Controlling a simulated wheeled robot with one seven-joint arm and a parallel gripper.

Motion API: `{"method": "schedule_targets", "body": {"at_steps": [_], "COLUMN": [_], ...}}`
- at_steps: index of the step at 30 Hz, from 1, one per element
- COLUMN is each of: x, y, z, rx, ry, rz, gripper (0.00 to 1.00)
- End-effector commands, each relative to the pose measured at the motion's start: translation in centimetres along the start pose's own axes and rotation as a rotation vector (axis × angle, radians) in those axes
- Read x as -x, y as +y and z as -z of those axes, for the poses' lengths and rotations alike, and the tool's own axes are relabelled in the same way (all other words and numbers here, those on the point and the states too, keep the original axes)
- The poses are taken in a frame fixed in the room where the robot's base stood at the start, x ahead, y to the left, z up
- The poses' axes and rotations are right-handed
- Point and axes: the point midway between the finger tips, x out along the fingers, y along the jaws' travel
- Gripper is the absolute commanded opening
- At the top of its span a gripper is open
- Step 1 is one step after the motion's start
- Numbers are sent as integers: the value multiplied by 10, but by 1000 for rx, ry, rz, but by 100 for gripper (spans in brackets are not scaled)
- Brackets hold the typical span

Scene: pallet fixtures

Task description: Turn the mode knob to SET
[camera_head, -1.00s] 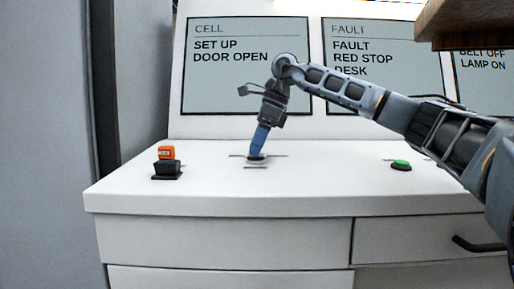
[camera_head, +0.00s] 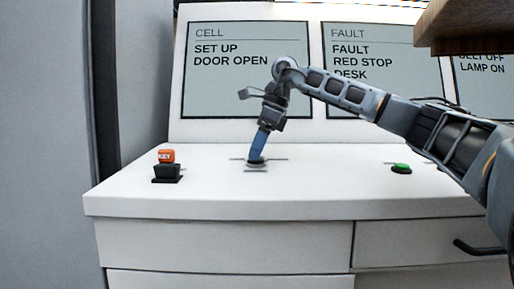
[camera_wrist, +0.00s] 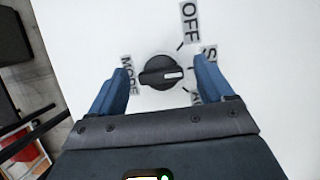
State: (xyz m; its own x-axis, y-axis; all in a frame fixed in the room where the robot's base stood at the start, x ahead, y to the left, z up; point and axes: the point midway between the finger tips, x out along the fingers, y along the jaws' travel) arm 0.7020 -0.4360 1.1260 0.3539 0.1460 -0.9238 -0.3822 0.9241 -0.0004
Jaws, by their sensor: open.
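The mode knob (camera_wrist: 158,72) is black and round with a raised grip bar and a white pointer mark. In the wrist view the mark points right, between a partly hidden label starting with S (camera_wrist: 208,54) and a partly hidden label starting with A (camera_wrist: 195,98). The OFF label (camera_wrist: 190,22) is above and the MODE label (camera_wrist: 127,75) is left of the knob. My gripper (camera_wrist: 160,80) is open, with one blue finger on each side of the knob and gaps between. In the head view my gripper (camera_head: 257,158) points down at the desk and mostly hides the knob.
An orange-topped black fixture (camera_head: 166,168) stands left on the white desk (camera_head: 330,190). A green button (camera_head: 401,168) is at the right. Display panels (camera_head: 245,75) rise behind. A wooden edge (camera_head: 465,30) overhangs at the upper right. The desk top around the knob is mostly clear.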

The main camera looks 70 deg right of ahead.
Motion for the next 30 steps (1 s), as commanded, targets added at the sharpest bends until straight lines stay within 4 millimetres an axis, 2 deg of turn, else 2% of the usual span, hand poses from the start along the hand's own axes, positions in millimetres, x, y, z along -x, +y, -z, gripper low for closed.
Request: {"method": "schedule_targets", "body": {"at_steps": [8,21,30], "x": [9,72,78], "y": [0,0,0], "z": [0,0,0], "rx": [0,-1,0], "ry": [0,0,0], "rz": [1,1,0], "gripper": [81,81,81]}}
